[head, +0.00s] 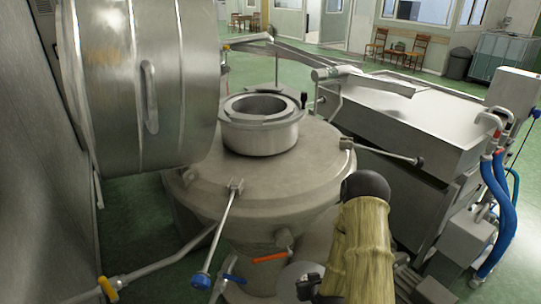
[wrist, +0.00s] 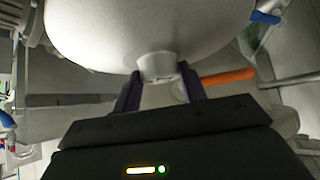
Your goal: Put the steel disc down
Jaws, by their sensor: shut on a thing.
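The steel disc (head: 288,278) is low in the head view, at bottom centre, beside the large round steel vessel (head: 262,180). My gripper (head: 310,286) overlaps its right side, and the picture's lower edge cuts it off. In the wrist view the disc (wrist: 140,35) fills the top as a broad grey round shape. Its short knob (wrist: 157,66) sits between my two dark fingers, and my gripper (wrist: 161,84) is shut on it. The disc appears held off the floor; I see no surface touching it.
The vessel has a raised round collar (head: 261,122) with an open mouth. A blue-knobbed rod (head: 217,240) and an orange lever (head: 268,257) stick out near the disc. A steel trough (head: 420,115) and blue hoses (head: 497,210) stand right. Green floor (head: 140,215) shows at left.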

